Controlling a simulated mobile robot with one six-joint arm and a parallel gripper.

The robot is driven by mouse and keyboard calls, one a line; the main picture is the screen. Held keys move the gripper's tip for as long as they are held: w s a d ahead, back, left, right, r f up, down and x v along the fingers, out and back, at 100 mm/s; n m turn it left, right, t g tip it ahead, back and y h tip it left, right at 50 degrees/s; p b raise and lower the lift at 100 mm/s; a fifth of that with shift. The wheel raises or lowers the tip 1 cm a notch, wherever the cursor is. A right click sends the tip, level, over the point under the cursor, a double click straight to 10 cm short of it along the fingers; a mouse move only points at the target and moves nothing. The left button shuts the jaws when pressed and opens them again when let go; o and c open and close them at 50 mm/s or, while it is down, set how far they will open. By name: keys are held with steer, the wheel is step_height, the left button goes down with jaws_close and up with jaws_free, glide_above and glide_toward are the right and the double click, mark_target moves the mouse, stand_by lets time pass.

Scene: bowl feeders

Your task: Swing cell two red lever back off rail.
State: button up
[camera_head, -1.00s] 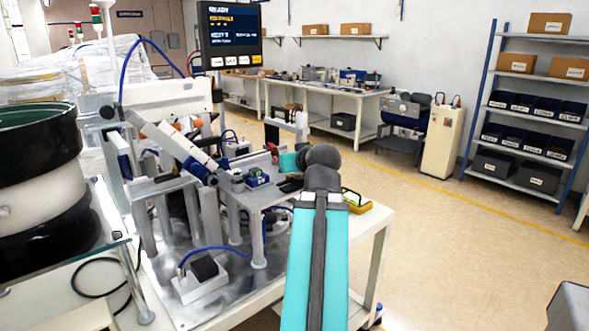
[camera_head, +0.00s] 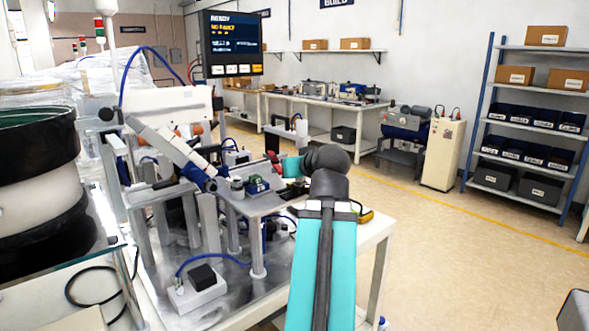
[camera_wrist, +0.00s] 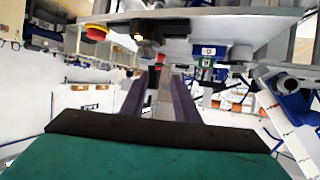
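A small red knob, apparently on a lever, shows in the wrist view (camera_wrist: 160,58), just beyond my fingertips near the plate's edge. In the head view, small red parts (camera_head: 276,167) show at the left end of my teal wrist. I cannot tell which cell's lever this is. My gripper (camera_wrist: 158,78) has two purple fingers spread apart. A grey strip shows between them, but I cannot tell whether it lies between the fingers or behind them. No contact with the red knob is visible. In the head view my wrist hides most of the gripper. The rail is not clearly identifiable.
A grey raised plate (camera_head: 262,207) carries small green-and-blue parts (camera_head: 257,187). A slanted blue-white cylinder (camera_head: 178,150) stands left of my wrist. A red mushroom button (camera_wrist: 96,32) is close by in the wrist view. A large bowl feeder (camera_head: 38,180) fills the left.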

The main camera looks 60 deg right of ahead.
steer(key=shift+w+d+r, duration=0.1)
steer(key=shift+w+d, duration=0.1)
jaws_close()
steer(key=shift+w+d+r+m+g+y+p, duration=0.15)
steer(key=shift+w+d+m+g+y+p, duration=0.2)
steer(key=shift+w+d+m+p, duration=0.35)
steer(key=w+d+m+g+y+p, duration=0.1)
steer(key=w+d+m+g+p, duration=0.1)
steer(key=w+m+p, duration=0.1)
steer(key=w+d+r+m+g+y+p, duration=0.1)
steer(key=w+d+m+g+p, duration=0.1)
steer(key=p, duration=0.3)
steer(key=w+d+r+m+g+y+p, duration=0.1)
steer(key=w+d+m+g+p, duration=0.1)
steer(key=w+m+g+p, duration=0.2)
steer(key=shift+w+d+m+y+p, duration=0.25)
steer(key=shift+m+p, duration=0.1)
steer(key=shift+m, duration=0.15)
steer(key=w+r+m+g+p, duration=0.1)
steer(key=m, duration=0.1)
steer(key=r+m+g+y+p, duration=0.1)
steer(key=m+p, duration=0.1)
steer(key=w+d+r+m+g+p, duration=0.1)
steer(key=m+g+p, duration=0.1)
steer(key=shift+w+r+m+y, duration=0.1)
steer(key=shift+w+m+y, duration=0.2)
steer(key=shift+w, duration=0.05)
